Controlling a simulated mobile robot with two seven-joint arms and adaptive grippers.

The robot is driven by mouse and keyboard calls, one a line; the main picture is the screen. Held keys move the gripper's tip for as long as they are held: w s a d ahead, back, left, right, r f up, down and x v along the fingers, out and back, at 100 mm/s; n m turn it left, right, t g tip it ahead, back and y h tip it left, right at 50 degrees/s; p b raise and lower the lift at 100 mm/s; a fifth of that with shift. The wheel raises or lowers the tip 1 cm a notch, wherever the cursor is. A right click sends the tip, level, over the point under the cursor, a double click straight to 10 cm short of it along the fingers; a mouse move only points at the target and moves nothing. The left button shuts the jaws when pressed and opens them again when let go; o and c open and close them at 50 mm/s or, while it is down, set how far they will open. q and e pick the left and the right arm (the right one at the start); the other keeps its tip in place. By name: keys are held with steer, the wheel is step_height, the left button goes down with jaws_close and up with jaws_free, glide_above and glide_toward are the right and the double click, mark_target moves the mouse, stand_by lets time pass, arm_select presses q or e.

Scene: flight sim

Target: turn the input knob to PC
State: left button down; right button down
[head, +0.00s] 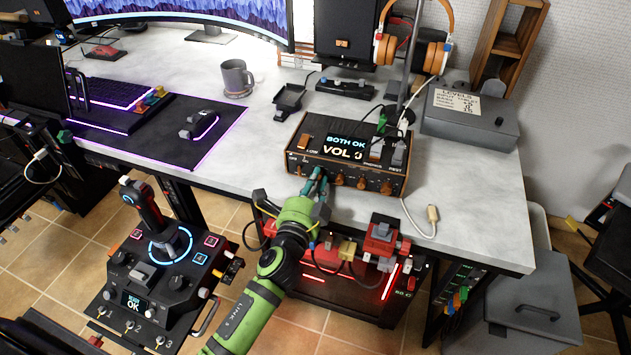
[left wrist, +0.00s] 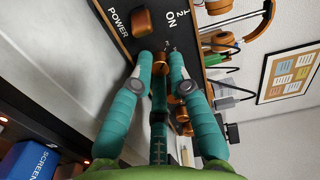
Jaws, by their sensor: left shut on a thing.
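A black box with wooden sides and a lit display, the audio unit (head: 342,150), stands near the desk's front edge; the display reads "BOTH OK" and "VOL 0". Copper-coloured knobs (head: 362,183) line its front face. My left gripper (head: 312,184) is at the left part of this face, its teal fingers shut on a small copper knob (left wrist: 161,62). In the left wrist view the fingertips (left wrist: 160,60) close around it, beside a larger copper piece marked POWER (left wrist: 142,22). The held knob's label and pointer cannot be read. My right gripper is not in view.
A grey box (head: 470,125) and a headphone stand with orange headphones (head: 432,55) are right of and behind the unit. A grey mug (head: 237,78) stands at the back left. Below the desk edge are a red-lit case (head: 345,285) and a joystick panel (head: 155,270).

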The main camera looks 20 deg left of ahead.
arm_select(q)
steer(key=c, duration=1.5)
jaws_free()
steer(key=shift+o, duration=0.2)
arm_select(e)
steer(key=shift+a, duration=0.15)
arm_select(q)
steer(key=s, duration=1.2)
steer(key=shift+d, duration=0.15)
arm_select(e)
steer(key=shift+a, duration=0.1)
arm_select(q)
steer(key=shift+f, duration=0.1)
